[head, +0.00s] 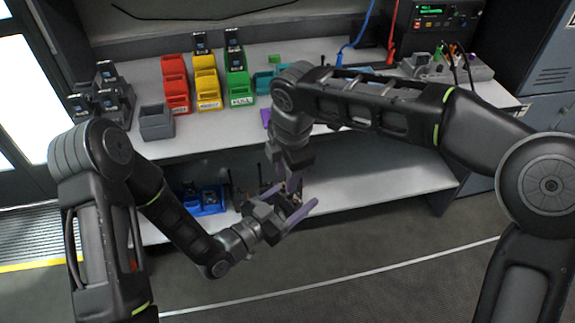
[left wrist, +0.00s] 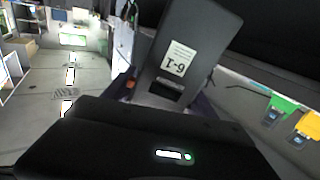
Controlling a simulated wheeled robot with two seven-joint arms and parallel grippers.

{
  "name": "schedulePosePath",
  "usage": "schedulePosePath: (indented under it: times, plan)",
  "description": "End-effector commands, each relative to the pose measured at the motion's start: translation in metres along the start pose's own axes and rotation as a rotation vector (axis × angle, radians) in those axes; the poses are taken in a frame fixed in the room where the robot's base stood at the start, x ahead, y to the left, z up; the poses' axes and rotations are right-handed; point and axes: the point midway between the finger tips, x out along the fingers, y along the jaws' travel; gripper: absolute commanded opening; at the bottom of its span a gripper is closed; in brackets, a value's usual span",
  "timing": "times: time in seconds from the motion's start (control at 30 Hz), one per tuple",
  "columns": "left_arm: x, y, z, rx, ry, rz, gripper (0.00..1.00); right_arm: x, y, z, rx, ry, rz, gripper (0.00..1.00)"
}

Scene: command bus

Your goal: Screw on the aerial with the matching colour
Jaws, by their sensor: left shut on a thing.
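My left gripper (head: 303,207), with purple fingers, is shut on a dark radio in front of the lower shelf. In the left wrist view the radio (left wrist: 200,40) has a white label and sits between the purple fingers. My right gripper (head: 291,180) points down just above the left one, at the held radio. Its fingertips are partly hidden, so I cannot tell if it is open or holds an aerial. A grey holder (head: 478,72) at the back right of the bench carries thin aerials with green, orange and purple marks.
Red (head: 176,88), yellow (head: 207,92) and green (head: 240,88) bins stand along the bench, some with radios. Grey bins (head: 157,122) are at the left. A blue tray (head: 208,203) with radios is on the lower shelf. Floor (head: 350,260) in front is clear.

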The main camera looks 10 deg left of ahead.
Motion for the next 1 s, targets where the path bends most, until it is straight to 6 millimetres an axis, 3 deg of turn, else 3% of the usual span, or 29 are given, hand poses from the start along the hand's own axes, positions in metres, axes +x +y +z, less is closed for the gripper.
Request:
schedulePosePath:
  times: [0.27, 0.67, 1.0]
  plan:
    - [0.0003, 0.0, -0.0009, 0.001, 0.002, 0.0, 0.0, 0.0003, 0.0001, 0.0001, 0.0, 0.0, 0.0, 0.33]
    - [0.0003, 0.0001, -0.001, 0.001, 0.003, 0.0, 0.0, 0.0001, 0.0001, 0.0001, 0.0, 0.0, 0.0, 0.0]
    - [0.0003, 0.0002, -0.001, 0.001, 0.003, 0.001, 0.0, 0.0001, 0.0001, 0.0002, 0.0, 0.0, 0.0, 0.0]
